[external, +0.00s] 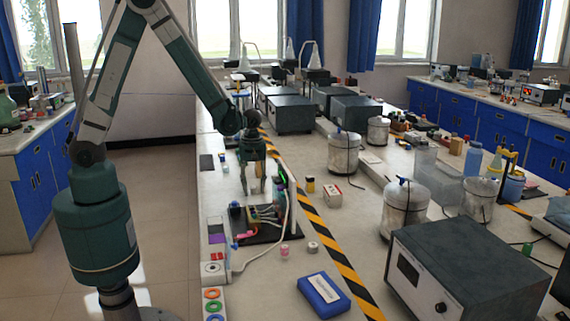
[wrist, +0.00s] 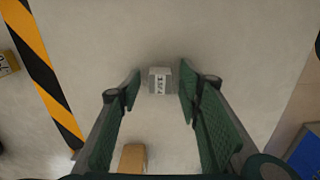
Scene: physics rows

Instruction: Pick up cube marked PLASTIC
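A small grey cube (wrist: 160,81) with a pale label sits on the light bench top in the wrist view. Its lettering is too small and blurred to read surely. My gripper (wrist: 159,88) is open, with green-padded fingers to the left and right of the cube and a gap on each side. In the external view my gripper (external: 253,188) points down over the bench, near the dark board. I cannot make out the cube there.
A brown block (wrist: 132,158) lies nearer the wrist camera. A yellow-black stripe (wrist: 40,70) runs at left.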

